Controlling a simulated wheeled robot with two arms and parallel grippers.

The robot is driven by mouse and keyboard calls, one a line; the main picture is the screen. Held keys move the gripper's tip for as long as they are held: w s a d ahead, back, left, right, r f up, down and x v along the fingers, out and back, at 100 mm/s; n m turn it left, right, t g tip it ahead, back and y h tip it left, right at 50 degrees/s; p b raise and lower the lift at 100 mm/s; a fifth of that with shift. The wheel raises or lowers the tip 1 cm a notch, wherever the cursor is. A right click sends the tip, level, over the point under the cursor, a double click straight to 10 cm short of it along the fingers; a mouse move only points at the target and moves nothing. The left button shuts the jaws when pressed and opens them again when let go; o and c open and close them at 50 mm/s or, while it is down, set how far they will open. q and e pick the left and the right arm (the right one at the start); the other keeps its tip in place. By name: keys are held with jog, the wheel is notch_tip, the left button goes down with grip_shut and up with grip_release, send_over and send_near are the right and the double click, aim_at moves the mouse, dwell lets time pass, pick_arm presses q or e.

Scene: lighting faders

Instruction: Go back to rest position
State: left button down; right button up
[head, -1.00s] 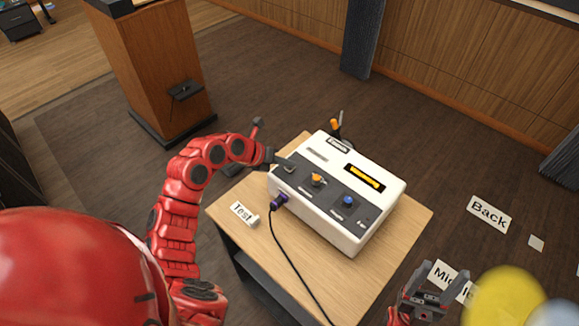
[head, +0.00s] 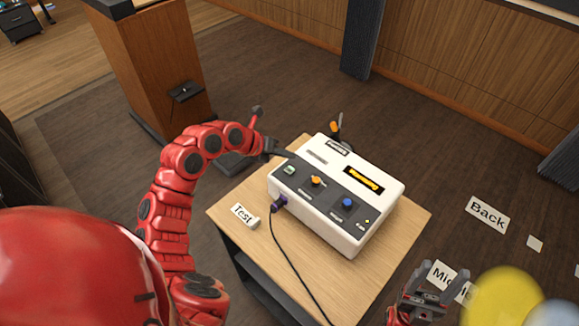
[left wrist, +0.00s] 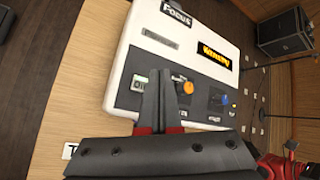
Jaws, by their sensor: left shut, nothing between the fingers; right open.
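A white control box (head: 318,236) with a dark front panel stands on the wooden table (head: 398,238). A yellow display (head: 363,180) is lit, and a small yellow light (head: 367,221) shows at the panel's right end. My left gripper (head: 290,154) is shut and empty, above the box's left end near the green button; in the left wrist view its fingers (left wrist: 166,84) partly cover the panel. My right gripper (head: 441,284) is open and empty at the lower right, apart from the box.
A wooden lectern (head: 155,70) stands behind left. "Back" (head: 487,214) and other labels lie to the right. A blurred yellow shape (head: 503,296) fills the lower right.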

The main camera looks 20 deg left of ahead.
pick_arm(q)
jog(key=shift+r, duration=0.95)
jog(key=shift+d, duration=0.1)
